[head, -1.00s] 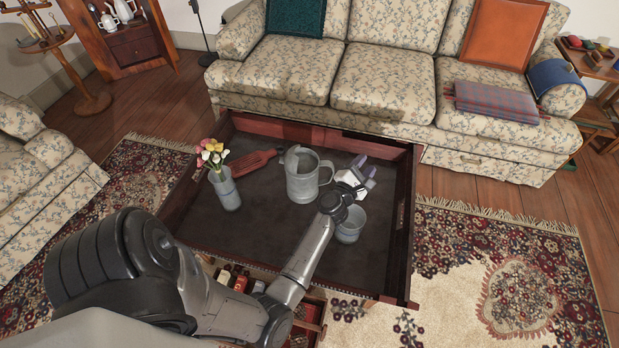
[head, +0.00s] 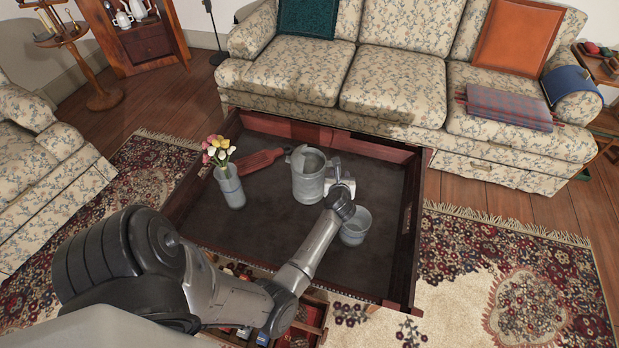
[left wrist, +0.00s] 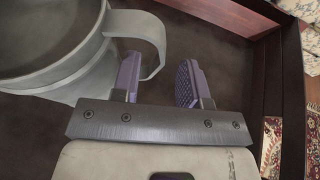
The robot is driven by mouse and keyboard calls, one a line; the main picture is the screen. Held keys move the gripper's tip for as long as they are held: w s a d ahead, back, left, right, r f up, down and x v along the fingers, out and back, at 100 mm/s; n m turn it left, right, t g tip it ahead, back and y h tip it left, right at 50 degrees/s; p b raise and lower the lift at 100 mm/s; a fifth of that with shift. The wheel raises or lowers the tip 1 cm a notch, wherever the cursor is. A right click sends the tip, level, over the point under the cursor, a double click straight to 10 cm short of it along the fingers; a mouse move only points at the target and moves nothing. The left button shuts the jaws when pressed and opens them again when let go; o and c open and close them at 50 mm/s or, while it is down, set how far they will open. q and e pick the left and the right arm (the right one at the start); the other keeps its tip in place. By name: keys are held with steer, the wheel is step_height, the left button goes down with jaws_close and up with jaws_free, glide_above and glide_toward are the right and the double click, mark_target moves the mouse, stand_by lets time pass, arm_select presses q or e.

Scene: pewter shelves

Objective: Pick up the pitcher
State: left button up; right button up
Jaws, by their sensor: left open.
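The pitcher (head: 307,178) is a grey metal jug standing upright in the dark wooden tray-like table (head: 265,222). In the left wrist view the pitcher (left wrist: 40,50) fills the upper left, with its handle (left wrist: 150,32) curving to the right. My left gripper (head: 338,172) is beside the pitcher on its handle side and hides most of the handle in the head view. In the left wrist view the gripper (left wrist: 160,65) is open. One finger shows within the handle's loop and the other is to the right of the handle. My right gripper is not in view.
A grey cup (head: 356,228) stands close to my left wrist. A grey vase with flowers (head: 230,188) stands left of the pitcher, and a reddish wooden board (head: 258,162) lies behind it. The table has raised walls. A sofa (head: 390,98) is behind.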

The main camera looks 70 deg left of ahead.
arm_select(q)
steer(key=shift+b+x, duration=0.7)
steer(key=shift+x, duration=1.3)
steer(key=shift+d, duration=0.1)
steer(key=shift+c, duration=0.4)
jaws_close()
steer(key=shift+r, duration=0.3)
